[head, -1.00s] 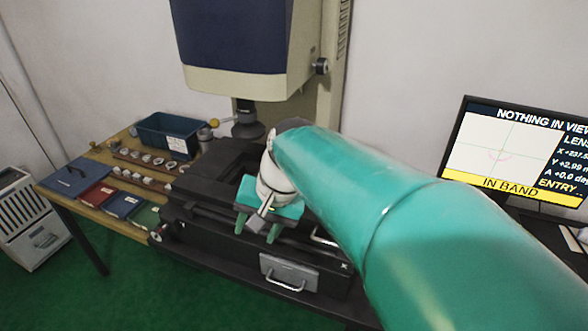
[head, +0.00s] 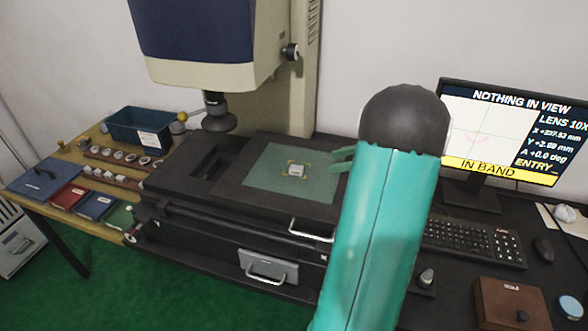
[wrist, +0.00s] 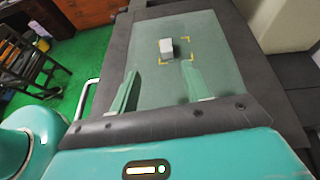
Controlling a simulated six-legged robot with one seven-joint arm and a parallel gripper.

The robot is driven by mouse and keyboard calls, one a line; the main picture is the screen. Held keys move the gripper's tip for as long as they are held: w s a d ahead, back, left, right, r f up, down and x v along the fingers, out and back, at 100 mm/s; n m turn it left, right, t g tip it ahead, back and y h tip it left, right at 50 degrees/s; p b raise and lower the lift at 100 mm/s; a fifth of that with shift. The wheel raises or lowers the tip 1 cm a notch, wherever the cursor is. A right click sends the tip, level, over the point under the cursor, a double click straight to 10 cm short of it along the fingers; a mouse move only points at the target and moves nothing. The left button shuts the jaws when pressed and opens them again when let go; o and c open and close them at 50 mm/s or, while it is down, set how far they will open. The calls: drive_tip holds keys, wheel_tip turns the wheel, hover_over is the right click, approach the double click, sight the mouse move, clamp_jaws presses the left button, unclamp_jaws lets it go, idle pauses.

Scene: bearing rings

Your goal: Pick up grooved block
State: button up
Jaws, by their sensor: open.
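The grooved block (head: 296,171) is a small pale grey block on the greenish stage plate (head: 262,186), between yellow corner marks. In the wrist view the block (wrist: 168,50) lies beyond the fingertips, roughly between their lines; its groove is too small to make out. My gripper (wrist: 161,80) is open and empty, its two green fingers apart and pointing towards the block without touching it. In the head view the green fingers (head: 342,160) show just right of the stage plate, and my arm hides the rest of the gripper.
The microscope lens (head: 217,112) hangs behind and left of the block. The monitor (head: 510,135) and keyboard (head: 470,242) are at right. A blue bin (head: 138,128) and rows of rings stand on the left bench. The plate around the block is clear.

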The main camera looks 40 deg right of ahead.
sight(296, 167)
drive_tip(key=shift+s+d+f+m, duration=0.2)
drive_tip(key=shift+d+f+m, duration=0.1)
drive_tip(key=shift+d, duration=0.3)
drive_tip(key=shift+w+f, duration=0.1)
drive_tip(key=shift+w, duration=0.1)
drive_tip(key=x, duration=1.3)
drive_tip(key=shift+w+a+r, duration=0.1)
drive_tip(key=shift+w+r, duration=0.1)
clamp_jaws()
drive_tip(key=shift+r, duration=0.15)
